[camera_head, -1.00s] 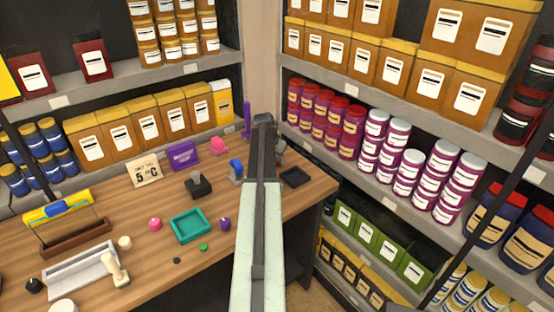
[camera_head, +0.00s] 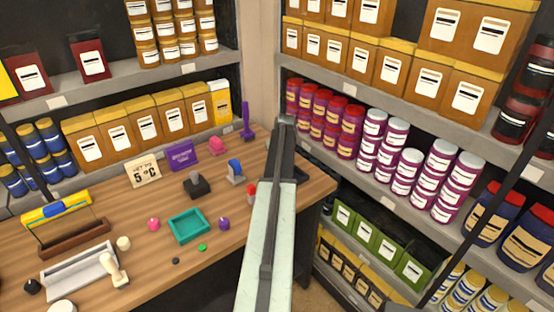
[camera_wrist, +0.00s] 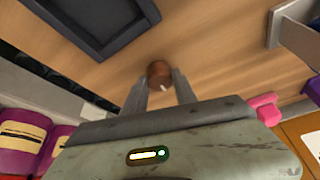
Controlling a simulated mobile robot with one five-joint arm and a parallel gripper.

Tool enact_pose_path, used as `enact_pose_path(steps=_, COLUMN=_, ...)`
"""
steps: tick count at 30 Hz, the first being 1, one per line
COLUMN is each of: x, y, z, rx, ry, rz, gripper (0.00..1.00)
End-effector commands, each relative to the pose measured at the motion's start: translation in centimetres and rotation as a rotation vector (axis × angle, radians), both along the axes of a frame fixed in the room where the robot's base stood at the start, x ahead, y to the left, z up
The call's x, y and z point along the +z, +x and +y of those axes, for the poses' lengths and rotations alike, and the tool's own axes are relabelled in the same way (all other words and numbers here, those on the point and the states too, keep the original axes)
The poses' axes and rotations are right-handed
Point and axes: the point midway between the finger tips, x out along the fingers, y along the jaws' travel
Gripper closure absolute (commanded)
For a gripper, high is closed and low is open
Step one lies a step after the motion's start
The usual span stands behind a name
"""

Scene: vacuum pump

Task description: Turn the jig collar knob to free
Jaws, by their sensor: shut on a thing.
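In the wrist view, a round brown-orange knob (camera_wrist: 158,72) with a small pale mark sits between the tips of my gripper (camera_wrist: 157,82). The grey fingers are shut on its sides. The knob is close to a wood-coloured surface, and what it is mounted on cannot be told. In the head view my arm covers that spot, so the knob and fingertips are hidden there. A grey fixture with a blue top (camera_head: 235,172) stands on the bench left of my arm.
A dark tray (camera_wrist: 75,45) lies near the knob. A pink object (camera_wrist: 265,108) is at the right. On the wooden bench (camera_head: 165,262) are a teal tray (camera_head: 188,226), a black block with a knob (camera_head: 196,186) and a red-topped item (camera_head: 251,190). Loaded shelves (camera_head: 395,208) rise at the right.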

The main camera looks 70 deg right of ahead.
Motion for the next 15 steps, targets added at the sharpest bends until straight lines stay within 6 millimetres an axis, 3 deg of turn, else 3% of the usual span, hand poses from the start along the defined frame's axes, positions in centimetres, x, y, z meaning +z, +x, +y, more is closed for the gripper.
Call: enact_pose_path(steps=15, x=-0.01, y=-0.13, z=-0.08, rx=0.131, ry=-0.001, rz=0.003, gripper=1.0)
